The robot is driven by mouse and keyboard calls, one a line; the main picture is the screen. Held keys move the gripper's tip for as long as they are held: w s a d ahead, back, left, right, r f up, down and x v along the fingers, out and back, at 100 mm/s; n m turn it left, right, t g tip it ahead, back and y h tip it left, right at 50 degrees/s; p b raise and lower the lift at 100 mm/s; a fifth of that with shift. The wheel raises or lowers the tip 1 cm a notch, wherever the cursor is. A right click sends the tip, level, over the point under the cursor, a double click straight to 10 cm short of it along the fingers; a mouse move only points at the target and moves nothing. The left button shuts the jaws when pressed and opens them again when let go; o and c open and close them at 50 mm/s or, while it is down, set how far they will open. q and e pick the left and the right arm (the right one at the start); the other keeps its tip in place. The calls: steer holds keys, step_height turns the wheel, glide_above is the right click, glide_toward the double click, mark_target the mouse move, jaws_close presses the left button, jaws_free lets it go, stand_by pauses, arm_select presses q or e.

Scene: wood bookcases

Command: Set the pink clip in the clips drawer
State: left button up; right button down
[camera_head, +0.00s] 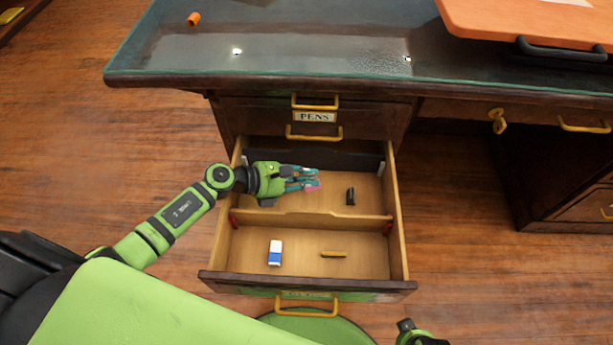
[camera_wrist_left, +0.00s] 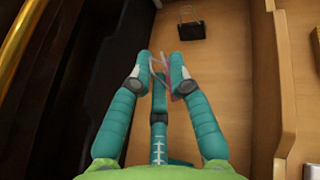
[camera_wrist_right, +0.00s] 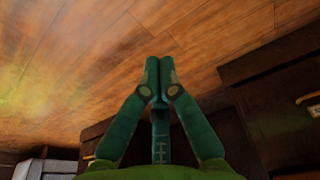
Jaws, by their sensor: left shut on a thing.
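The pink clip (camera_head: 313,188) is between the fingertips of my left gripper (camera_head: 309,181), which is shut on it. In the left wrist view the pink clip (camera_wrist_left: 169,80) shows as a thin pink piece with wire loops, partly hidden by the fingers. The gripper is over the back compartment of an open wooden drawer (camera_head: 391,215). A black binder clip (camera_head: 350,195) lies in that compartment, right of the gripper; it also shows in the left wrist view (camera_wrist_left: 191,30). My right gripper (camera_wrist_right: 158,64) is shut and empty, outside the drawer, over the floor.
A low divider (camera_head: 310,219) splits the drawer. Its front compartment holds a blue-and-white eraser (camera_head: 275,252) and a small yellow item (camera_head: 334,254). The shut PENS drawer (camera_head: 360,120) is above. An orange item (camera_head: 194,19) and orange board (camera_head: 530,20) are on the desktop (camera_head: 300,40).

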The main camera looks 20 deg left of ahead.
arm_select(q)
steer(key=o, duration=0.8)
steer(key=shift+r, duration=0.2)
steer(key=shift+r+p, duration=0.5)
steer(key=shift+p, duration=0.2)
steer(key=v, duration=1.2)
arm_select(e)
steer(key=shift+w+d+f+t, duration=0.1)
steer(key=shift+w+f+t, duration=0.05)
steer(key=shift+f, duration=0.25)
steer(key=shift+w+d+f+t, duration=0.1)
steer(key=shift+f+t, duration=0.05)
steer(key=shift+f, duration=0.2)
